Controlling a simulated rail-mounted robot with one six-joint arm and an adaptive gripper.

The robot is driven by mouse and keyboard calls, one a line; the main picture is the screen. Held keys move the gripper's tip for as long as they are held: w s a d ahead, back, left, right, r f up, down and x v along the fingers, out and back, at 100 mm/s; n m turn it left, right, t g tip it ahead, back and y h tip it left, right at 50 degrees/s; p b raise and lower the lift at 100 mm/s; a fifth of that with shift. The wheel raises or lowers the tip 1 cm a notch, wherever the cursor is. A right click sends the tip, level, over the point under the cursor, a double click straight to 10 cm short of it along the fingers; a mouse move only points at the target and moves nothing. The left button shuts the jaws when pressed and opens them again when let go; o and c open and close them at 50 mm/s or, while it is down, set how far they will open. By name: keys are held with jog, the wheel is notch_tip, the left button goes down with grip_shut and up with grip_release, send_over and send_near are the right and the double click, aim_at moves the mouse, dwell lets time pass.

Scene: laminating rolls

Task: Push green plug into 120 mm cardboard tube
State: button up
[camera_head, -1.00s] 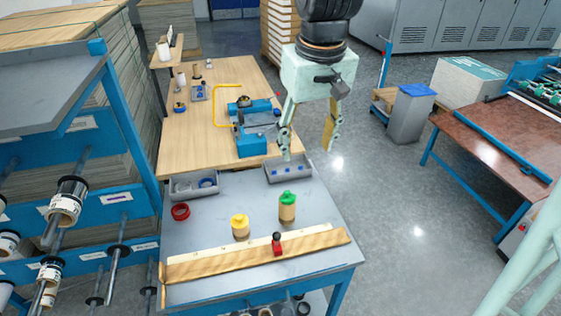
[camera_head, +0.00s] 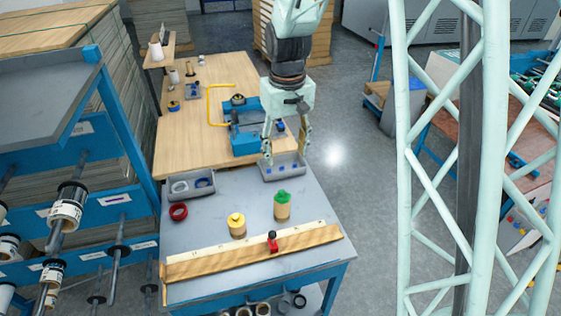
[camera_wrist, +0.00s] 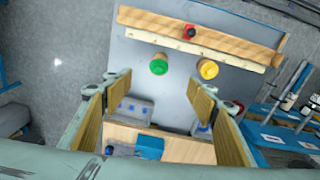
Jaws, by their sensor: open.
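The green plug (camera_head: 283,196) sits on top of a tan cardboard tube (camera_head: 282,211) standing upright on the grey table. Its depth in the tube is hard to tell. In the wrist view the green plug (camera_wrist: 159,67) shows from above, beyond my fingertips and left of a yellow plug (camera_wrist: 208,69). The yellow plug also shows in the head view (camera_head: 236,218) on a shorter tube. My gripper (camera_head: 287,158) is open and empty, above the grey bin at the table's far edge, behind the green plug. In the wrist view its two fingers (camera_wrist: 158,88) are spread apart.
A wooden ruler board (camera_head: 205,264) with a red stop (camera_head: 272,242) lies along the near edge. Grey bins (camera_head: 192,186) stand at the far edge. A red ring (camera_head: 179,212) lies at left. The table around the green plug's tube is clear.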

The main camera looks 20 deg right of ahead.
jog(key=p, duration=0.3)
send_over(281, 190)
notch_tip(281, 190, down, 10)
jog(key=shift+a+r+g, duration=0.15)
jog(key=shift+g, duration=0.25)
jog(key=shift+s, duration=0.15)
jog(key=shift+f+p, duration=0.65)
jog(key=shift+f, duration=6.25)
jog(key=shift+c, duration=0.3)
jog(key=c, duration=0.9)
jog(key=shift+o, duration=0.4)
jog(key=shift+s+f+b, duration=0.15)
jog(key=shift+f+b, duration=0.35)
jog(key=shift+f, duration=0.05)
jog(key=shift+o, duration=1.4)
jog(key=shift+d+f, duration=0.2)
jog(key=shift+f, duration=0.05)
jog(key=shift+c, duration=0.7)
